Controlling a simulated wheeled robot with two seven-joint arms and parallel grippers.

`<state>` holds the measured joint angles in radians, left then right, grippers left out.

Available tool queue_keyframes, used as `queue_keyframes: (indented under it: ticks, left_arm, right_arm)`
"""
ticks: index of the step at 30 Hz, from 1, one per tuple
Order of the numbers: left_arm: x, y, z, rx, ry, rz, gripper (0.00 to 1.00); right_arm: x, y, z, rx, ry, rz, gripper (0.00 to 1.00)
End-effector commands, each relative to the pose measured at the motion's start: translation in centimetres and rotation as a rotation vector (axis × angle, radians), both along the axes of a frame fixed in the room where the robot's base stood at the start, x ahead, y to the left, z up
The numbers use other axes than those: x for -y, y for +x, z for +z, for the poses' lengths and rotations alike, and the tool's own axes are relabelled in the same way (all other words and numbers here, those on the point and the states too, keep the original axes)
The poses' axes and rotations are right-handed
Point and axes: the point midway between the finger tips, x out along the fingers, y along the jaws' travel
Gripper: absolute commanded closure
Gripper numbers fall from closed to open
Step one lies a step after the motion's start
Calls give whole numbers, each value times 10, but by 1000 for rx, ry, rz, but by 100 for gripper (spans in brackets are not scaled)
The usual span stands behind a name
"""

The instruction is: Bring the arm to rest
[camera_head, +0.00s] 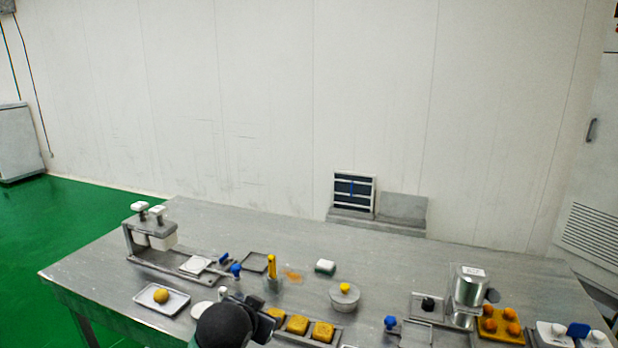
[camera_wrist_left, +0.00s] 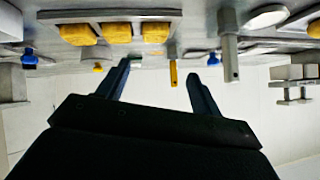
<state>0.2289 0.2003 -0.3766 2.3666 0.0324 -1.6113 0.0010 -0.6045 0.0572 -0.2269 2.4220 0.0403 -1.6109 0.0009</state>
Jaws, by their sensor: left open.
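My left gripper (camera_head: 258,318) shows as a dark shape at the bottom of the head view, over the near edge of the metal table (camera_head: 390,265), beside a tray of yellow blocks. In the left wrist view, which looks upside down, its two fingers (camera_wrist_left: 157,72) stand apart with nothing held between them. A yellow-handled tool (camera_wrist_left: 173,72) shows beyond the gap between the fingers, apart from them. The rest of the left arm is mostly hidden. My right gripper is not in view.
A press-like machine (camera_head: 150,235) stands left. A metal cylinder (camera_head: 468,287) and orange balls (camera_head: 509,314) are right. The table's back middle is largely clear.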

Motion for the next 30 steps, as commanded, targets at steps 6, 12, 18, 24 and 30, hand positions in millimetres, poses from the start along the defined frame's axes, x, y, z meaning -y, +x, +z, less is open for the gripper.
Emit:
queue_keyframes:
  ticks: [6, 12, 18, 24, 30]
  left_arm:
    - [-12, -44, -49, -107, -61, 34, 35]
    - [-23, -82, -90, -202, -95, 73, 35]
    - [-31, -126, -137, -314, -120, 111, 35]
    - [-36, -181, -187, -446, -137, 147, 35]
    - [-32, -245, -230, -581, -148, 167, 35]
  right_arm:
    - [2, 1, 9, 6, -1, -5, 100]
    - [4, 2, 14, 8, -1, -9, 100]
    - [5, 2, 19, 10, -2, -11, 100]
    - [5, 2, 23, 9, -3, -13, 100]
    - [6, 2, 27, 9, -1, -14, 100]
